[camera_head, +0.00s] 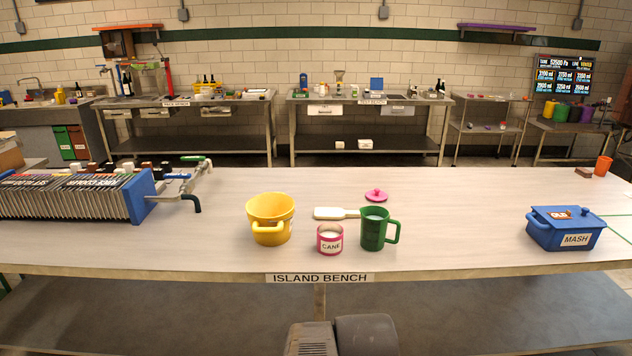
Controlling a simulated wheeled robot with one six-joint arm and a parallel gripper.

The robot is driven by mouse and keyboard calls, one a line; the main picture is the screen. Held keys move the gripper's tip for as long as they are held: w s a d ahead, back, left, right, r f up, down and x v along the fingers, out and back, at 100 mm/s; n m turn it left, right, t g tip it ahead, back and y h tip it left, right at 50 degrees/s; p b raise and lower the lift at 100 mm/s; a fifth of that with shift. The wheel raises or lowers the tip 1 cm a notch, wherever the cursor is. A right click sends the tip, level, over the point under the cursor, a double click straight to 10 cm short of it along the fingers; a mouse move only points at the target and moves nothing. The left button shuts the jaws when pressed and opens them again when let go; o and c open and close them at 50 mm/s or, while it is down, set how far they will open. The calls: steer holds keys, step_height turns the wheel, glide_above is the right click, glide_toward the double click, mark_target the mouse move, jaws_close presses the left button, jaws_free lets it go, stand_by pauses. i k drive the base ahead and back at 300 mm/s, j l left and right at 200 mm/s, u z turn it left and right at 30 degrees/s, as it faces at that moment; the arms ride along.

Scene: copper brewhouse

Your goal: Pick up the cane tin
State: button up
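The cane tin (330,239) is a small pink tin with a white label reading CANE, standing upright and open near the front edge of the island bench (450,210). Pale contents show inside it. A green jug (374,229) stands close at its right, and a yellow pot (269,217) with handles stands at its left with a gap between. A pink lid (376,195) with a knob lies behind the jug. My gripper's fingers are not in view; a grey part of my own body shows at the bottom centre.
A white paddle (335,213) lies behind the tin. A blue MASH box (565,230) stands at right, and a plate filter (75,195) with a pipe fills the left end. An orange cup (603,165) is at the far right. The bench is clear between jug and MASH box.

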mark_target(330, 235)
steer(key=i+l+u, duration=0.15)
steer(key=i+u, duration=0.2)
steer(key=i+l+u, duration=0.2)
steer(key=u, duration=0.15)
steer(key=i+l+u, duration=0.35)
